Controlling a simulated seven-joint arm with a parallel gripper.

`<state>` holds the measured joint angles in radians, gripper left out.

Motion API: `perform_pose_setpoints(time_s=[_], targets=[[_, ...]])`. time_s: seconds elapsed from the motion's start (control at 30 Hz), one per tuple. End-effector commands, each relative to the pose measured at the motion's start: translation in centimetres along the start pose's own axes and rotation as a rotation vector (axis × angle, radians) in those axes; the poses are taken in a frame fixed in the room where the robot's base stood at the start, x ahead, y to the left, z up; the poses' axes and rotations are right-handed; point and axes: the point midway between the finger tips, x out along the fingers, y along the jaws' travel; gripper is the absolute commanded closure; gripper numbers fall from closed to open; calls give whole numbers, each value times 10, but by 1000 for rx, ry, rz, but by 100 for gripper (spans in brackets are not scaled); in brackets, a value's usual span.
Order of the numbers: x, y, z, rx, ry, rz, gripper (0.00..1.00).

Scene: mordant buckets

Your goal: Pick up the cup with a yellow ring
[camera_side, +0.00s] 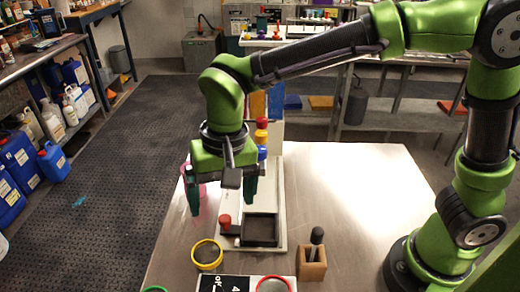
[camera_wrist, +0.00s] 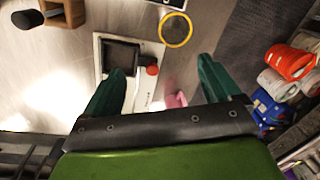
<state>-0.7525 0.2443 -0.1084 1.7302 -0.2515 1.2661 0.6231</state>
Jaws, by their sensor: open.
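A white device with a dark square pan (camera_side: 261,230) and a red knob (camera_side: 224,222) stands close by. A wooden block (camera_side: 311,263) holds a dark-handled tool. A red-ringed cup (camera_side: 273,286) and a green-ringed one (camera_side: 155,289) are at the front. Something pink (camera_wrist: 176,100) is partly hidden.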

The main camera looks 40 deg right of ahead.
Motion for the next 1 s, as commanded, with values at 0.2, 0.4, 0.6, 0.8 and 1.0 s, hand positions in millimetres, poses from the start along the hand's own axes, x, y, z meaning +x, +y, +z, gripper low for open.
perform_pose_setpoints(time_s=[0.2, 0.4, 0.6, 0.8, 1.0], targets=[[16, -51, 6, 306, 26, 103, 10], [7, -50, 5, 483, 32, 113, 10], [37, -45, 5, 497, 30, 117, 10], [81, -41, 5, 495, 30, 116, 10], [113, -37, 4, 495, 30, 114, 10]])
